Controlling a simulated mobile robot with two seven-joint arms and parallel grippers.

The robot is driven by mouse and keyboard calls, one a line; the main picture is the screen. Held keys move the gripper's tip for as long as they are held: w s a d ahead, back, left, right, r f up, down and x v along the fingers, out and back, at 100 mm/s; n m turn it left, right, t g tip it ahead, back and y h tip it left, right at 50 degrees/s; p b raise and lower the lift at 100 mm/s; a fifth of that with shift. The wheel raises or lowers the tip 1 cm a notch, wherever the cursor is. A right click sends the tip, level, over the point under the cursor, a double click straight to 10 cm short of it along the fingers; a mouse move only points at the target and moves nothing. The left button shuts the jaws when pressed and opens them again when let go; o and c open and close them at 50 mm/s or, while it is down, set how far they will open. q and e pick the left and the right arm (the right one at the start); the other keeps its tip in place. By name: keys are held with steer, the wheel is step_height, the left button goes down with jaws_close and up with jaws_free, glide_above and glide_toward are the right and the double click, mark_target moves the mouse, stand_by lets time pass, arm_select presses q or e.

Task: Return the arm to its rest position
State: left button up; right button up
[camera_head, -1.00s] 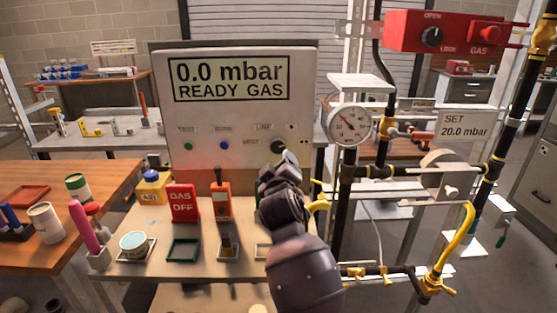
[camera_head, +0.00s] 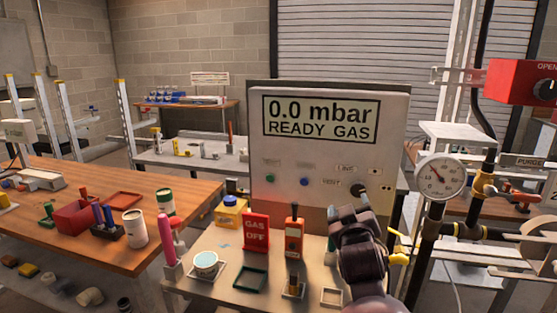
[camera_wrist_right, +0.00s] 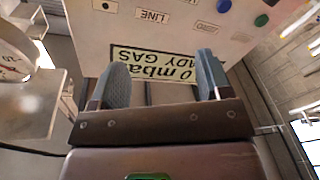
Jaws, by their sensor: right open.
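My right gripper (camera_head: 350,213) is in front of the lower right part of the white panel (camera_head: 290,155), whose display reads 0.0 mbar READY GAS. In the right wrist view its two grey fingers (camera_wrist_right: 160,85) stand apart with nothing between them, and the panel shows upside down behind them. The black knob (camera_head: 358,191) on the panel is just above the gripper in the head view; I cannot tell whether they touch. My left gripper is in neither view.
A small bench below the panel holds a red GAS OFF sign (camera_head: 256,233), an orange device (camera_head: 293,233) and a tub (camera_head: 205,262). A gauge (camera_head: 441,177) and pipework stand close on the right. A wooden table (camera_head: 105,225) with several items is on the left.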

steer(key=s+d+f+m+g, duration=0.1)
steer(key=s+d+f+g, duration=0.1)
steer(key=s+f, duration=0.9)
steer(key=s+d+f+m+g+y, duration=0.1)
steer(key=s+d+f+g, duration=0.2)
steer(key=s+f, duration=0.9)
steer(key=s+d+f+m+g+y, duration=0.1)
steer(key=s+d+f, duration=0.4)
steer(key=s+f, duration=0.7)
steer(key=shift+s+f+g, duration=0.15)
steer(key=shift+s+g, duration=0.65)
steer(key=shift+s, duration=0.45)
steer(key=shift+c, duration=0.4)
